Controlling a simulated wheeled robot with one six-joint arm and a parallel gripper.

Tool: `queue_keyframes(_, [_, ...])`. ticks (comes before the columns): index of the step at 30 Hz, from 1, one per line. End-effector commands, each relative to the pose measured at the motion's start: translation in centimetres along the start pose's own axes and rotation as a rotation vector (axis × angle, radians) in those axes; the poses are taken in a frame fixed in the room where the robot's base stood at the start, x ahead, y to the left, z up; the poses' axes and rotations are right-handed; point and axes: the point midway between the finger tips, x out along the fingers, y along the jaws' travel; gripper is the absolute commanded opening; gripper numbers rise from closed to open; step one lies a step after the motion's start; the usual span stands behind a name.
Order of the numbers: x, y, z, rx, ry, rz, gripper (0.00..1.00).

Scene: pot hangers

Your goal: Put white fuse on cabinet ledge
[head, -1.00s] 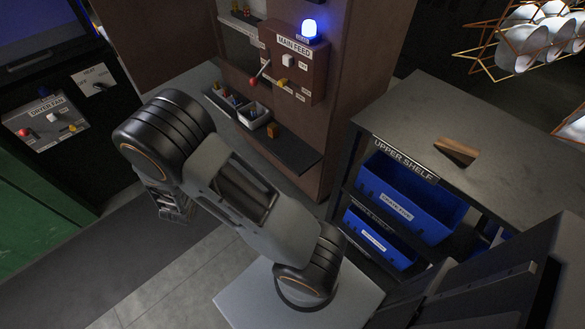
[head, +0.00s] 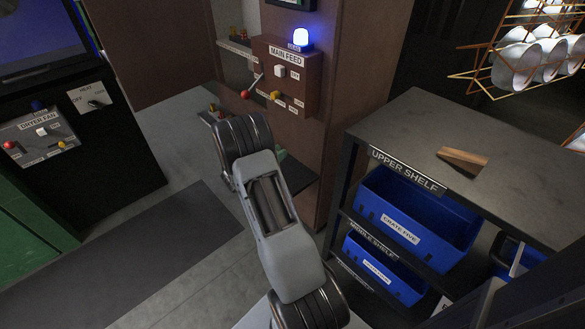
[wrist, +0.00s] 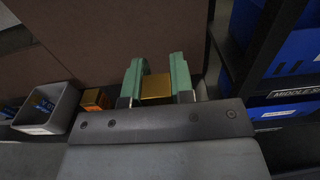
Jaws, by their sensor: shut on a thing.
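My gripper (wrist: 157,70) has two green fingers closed on an amber-gold block (wrist: 156,87) in the wrist view. The cabinet ledge (head: 301,180) is a dark shelf low on the brown cabinet (head: 340,110), partly hidden behind my arm in the head view. In the wrist view, a grey bin (wrist: 62,105) with blue items stands at the left, with an orange block (wrist: 95,98) beside it, left of my fingers. In the head view my gripper is mostly hidden behind my arm.
A MAIN FEED box (head: 287,78) with a blue lamp (head: 302,38) and levers sticks out above the ledge. A shelf unit (head: 420,125) with blue crates (head: 415,215) stands close at the right. A DRYER FAN panel (head: 38,135) is at the left. The floor between is clear.

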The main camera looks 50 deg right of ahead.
Motion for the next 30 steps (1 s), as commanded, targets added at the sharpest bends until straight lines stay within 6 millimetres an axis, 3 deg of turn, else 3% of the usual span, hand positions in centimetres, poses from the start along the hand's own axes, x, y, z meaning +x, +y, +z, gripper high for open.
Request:
queue_keyframes(4, [3.8,0.4,-2.0,0.001,0.000,-0.004,0.00])
queue_keyframes(12, [6.9,0.9,-5.8,-0.001,0.001,0.000,0.00])
queue_keyframes(23, [8.2,1.1,-7.3,0.000,0.001,0.000,0.00])
queue_keyframes(30, [8.5,1.2,-10.4,-0.001,0.001,0.002,0.00])
